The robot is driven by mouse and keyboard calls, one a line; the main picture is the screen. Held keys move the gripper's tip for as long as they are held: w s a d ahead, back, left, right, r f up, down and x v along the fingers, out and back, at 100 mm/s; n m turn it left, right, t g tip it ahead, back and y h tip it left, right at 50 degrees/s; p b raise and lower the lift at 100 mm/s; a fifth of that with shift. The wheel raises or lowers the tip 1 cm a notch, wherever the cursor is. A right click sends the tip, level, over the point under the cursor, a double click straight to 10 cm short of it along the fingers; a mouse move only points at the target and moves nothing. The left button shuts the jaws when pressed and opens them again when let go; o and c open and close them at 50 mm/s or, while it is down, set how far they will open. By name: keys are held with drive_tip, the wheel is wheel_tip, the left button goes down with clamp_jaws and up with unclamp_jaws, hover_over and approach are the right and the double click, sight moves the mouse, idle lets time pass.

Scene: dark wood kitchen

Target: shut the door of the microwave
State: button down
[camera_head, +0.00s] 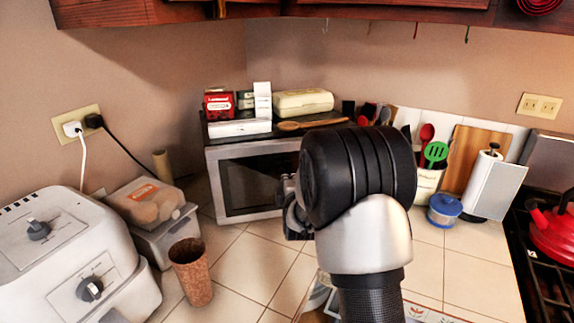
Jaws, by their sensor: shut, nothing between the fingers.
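The microwave (232,139) stands in the back corner of the tiled counter, with a light frame and a dark top. Its door (250,181) shows as a dark window in a pale frame, facing me. My arm covers the right part of the front, so the handle side is hidden and I cannot tell whether the door stands ajar. My gripper (292,207) is in front of the microwave's right part, mostly hidden behind my black wrist joint. It is shut and empty. I cannot tell whether it touches the door.
Boxes, a wooden spoon and a cream container (303,102) lie on the microwave. A brown cup (192,272), a plastic box (165,232) and a white appliance (65,260) stand left. Utensils, a blue-lidded jar (444,210) and a stove with a red kettle (555,235) are right.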

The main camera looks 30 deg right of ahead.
drive_tip(key=f+v, duration=0.1)
drive_tip(key=v, duration=0.6)
drive_tip(key=shift+f, duration=0.25)
idle(0.3)
drive_tip(key=shift+s, duration=0.15)
drive_tip(key=s+a+r+m+g+y, duration=0.4)
drive_tip(key=s+a+r+m, duration=0.2)
drive_tip(key=s+a, duration=0.45)
drive_tip(key=s+a+m+g, duration=0.3)
drive_tip(key=s+m, duration=0.1)
drive_tip(key=s, duration=0.9)
drive_tip(key=s+a+f+m+g+y, duration=0.1)
drive_tip(key=s+a+m+g, duration=0.2)
drive_tip(key=s, duration=1)
drive_tip(key=shift+a+f+m, duration=0.2)
drive_tip(key=shift+a+m, duration=0.3)
drive_tip(key=shift+a, duration=0.05)
